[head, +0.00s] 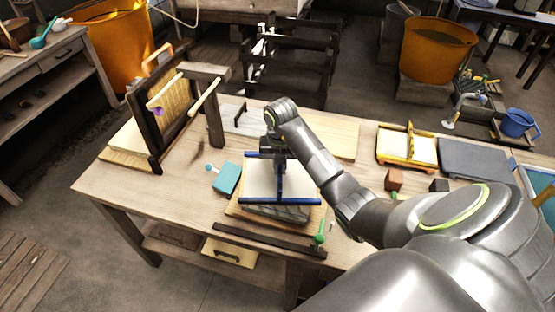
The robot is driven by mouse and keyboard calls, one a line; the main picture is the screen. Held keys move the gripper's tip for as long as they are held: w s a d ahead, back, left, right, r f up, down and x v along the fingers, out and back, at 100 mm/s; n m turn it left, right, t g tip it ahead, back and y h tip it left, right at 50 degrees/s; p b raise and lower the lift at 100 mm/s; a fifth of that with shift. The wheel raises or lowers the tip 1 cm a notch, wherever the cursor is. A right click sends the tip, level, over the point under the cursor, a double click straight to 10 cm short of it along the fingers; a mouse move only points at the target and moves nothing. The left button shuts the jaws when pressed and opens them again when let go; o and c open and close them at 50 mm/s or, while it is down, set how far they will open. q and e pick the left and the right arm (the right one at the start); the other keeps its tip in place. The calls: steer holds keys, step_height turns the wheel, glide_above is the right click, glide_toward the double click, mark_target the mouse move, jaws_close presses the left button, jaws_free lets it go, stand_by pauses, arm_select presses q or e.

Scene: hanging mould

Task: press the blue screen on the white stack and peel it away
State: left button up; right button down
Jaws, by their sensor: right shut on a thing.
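The blue screen (290,201) is a pale panel with blue bars, lying about level in the middle of the table. The white stack cannot be told apart under it; a wooden board (236,210) and a dark grey slab (275,213) show below its near edge. My right gripper (280,160) points down at the screen's far side and is shut on the blue screen; its fingertips are small and partly hidden. Whether the screen touches what is below is hard to tell. My left gripper is not in view.
A teal block (227,178) sits left of the screen. A dark bar (255,239) lies along the table's front. A hanging wooden mould (165,110) stands at the left. A yellow-framed tray (407,149), a brown block (394,179) and a grey slab (474,160) are at the right.

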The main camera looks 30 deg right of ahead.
steer(key=shift+r+m+p, duration=0.3)
steer(key=shift+m+p, duration=0.15)
steer(key=shift+m, duration=0.75)
steer(key=shift+f+m, duration=0.15)
steer(key=shift+m, duration=0.15)
step_height(320, 180, down, 7)
steer(key=b, duration=0.6)
steer(key=shift+f, duration=0.2)
steer(key=shift+d, duration=0.1)
steer(key=c, duration=2)
jaws_free()
jaws_close()
steer(key=shift+f+b, duration=0.5)
steer(key=shift+f, duration=0.2)
